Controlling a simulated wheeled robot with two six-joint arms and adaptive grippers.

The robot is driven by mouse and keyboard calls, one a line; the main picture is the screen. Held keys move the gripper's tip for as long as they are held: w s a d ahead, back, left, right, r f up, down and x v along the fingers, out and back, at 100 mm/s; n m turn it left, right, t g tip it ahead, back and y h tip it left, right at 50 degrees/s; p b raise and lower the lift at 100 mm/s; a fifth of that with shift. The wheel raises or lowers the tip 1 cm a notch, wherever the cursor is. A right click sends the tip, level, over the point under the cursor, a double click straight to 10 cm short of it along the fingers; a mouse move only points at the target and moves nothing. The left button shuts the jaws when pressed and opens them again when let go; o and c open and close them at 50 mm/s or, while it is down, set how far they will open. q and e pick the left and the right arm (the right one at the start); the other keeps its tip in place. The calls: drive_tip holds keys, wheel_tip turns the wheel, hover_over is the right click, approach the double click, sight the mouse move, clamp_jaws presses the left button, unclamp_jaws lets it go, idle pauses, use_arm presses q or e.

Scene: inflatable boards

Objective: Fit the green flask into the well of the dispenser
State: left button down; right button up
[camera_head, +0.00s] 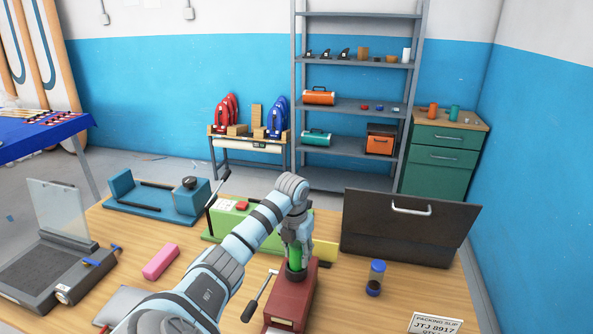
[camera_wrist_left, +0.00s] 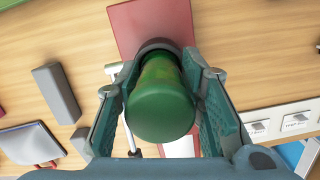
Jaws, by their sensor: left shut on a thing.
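The green flask (camera_head: 295,265) is held between the fingers of my left gripper (camera_head: 297,250). In the left wrist view the green flask (camera_wrist_left: 162,105) fills the space between the two finger pads, its rounded end towards the camera. The red dispenser (camera_head: 292,300) stands on the table directly below, with a lever at its left side. In the wrist view the flask's far end meets a dark ring on the red dispenser (camera_wrist_left: 135,28). How deep it sits in the well is hidden by the flask. My right gripper is not in view.
A blue-capped flask (camera_head: 376,279) stands to the right. A dark case (camera_head: 408,232) is behind it. A green device (camera_head: 232,222) and a blue device (camera_head: 150,200) are at the back. A pink block (camera_head: 160,261) lies left. Bare tabletop lies between the dispenser and the packing slip (camera_head: 436,323).

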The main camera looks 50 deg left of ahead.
sight(296, 241)
use_arm(q)
drive_tip(key=c, duration=1.1)
unclamp_jaws()
drive_tip(key=shift+a+f, duration=0.1)
drive_tip(key=shift+f, duration=0.05)
drive_tip(key=shift+r, duration=0.55)
drive_tip(key=r, duration=0.6)
drive_tip(key=shift+s+r, duration=0.2)
drive_tip(key=shift+s, duration=0.15)
drive_tip(key=r+p, duration=0.5)
drive_tip(key=shift+s+d+r, duration=0.15)
drive_tip(key=shift+s+d, duration=0.2)
drive_tip(key=shift+d, duration=0.05)
drive_tip(key=shift+f, duration=0.2)
drive_tip(key=shift+w, duration=0.1)
